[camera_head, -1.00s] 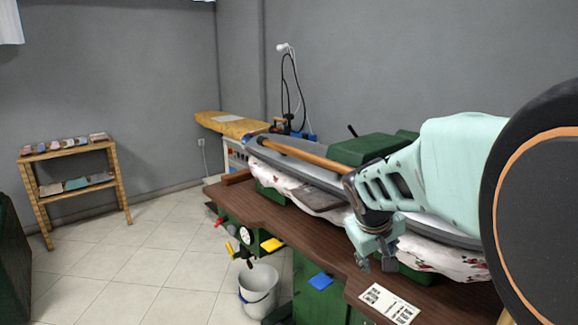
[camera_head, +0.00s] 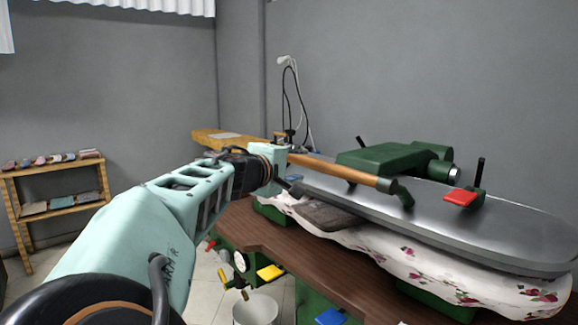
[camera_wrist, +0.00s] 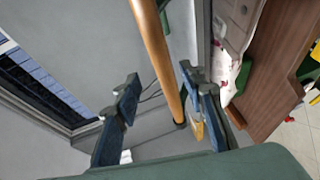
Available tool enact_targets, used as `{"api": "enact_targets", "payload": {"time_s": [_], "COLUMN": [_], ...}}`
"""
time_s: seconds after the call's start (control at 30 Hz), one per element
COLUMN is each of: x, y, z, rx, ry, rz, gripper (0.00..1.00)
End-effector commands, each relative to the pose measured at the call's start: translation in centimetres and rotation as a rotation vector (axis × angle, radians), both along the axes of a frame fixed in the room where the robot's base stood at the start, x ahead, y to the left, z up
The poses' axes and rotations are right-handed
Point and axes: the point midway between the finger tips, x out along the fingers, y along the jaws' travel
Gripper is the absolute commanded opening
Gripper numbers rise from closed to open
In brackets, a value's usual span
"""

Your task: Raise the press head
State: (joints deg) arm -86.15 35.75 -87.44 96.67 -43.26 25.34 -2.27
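The press head (camera_head: 450,212) is a long grey metal plate with a green housing (camera_head: 385,160) on top. It lies low over the flowered padded buck (camera_head: 400,255). A wooden handle bar (camera_head: 335,171) runs along the head's near side. My gripper (camera_head: 278,172) is at the left part of this bar. In the wrist view, my gripper (camera_wrist: 163,115) is open, with a dark finger on each side of the wooden bar (camera_wrist: 165,60). The bar passes between them, closer to the right finger. Whether either finger touches it I cannot tell.
A brown worktop (camera_head: 275,240) lies below the press. A white bucket (camera_head: 256,308) and yellow pedal (camera_head: 270,272) are lower down. An ironing board (camera_head: 228,143) stands behind. A wooden shelf (camera_head: 60,203) is at the left. A red-topped part (camera_head: 460,197) sits on the head.

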Motion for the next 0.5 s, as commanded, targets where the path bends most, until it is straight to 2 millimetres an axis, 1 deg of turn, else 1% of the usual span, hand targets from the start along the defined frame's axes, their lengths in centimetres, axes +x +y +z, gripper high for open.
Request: {"api": "enact_targets", "payload": {"time_s": [0.1,0.5], "x": [1.2,5.5], "y": [-1.0,-3.5], "z": [-0.3,-1.3], "rx": [0.0,0.001], "ry": [0.0,0.001], "rz": [-0.003,-0.003], "gripper": [0.38,0.38]}}
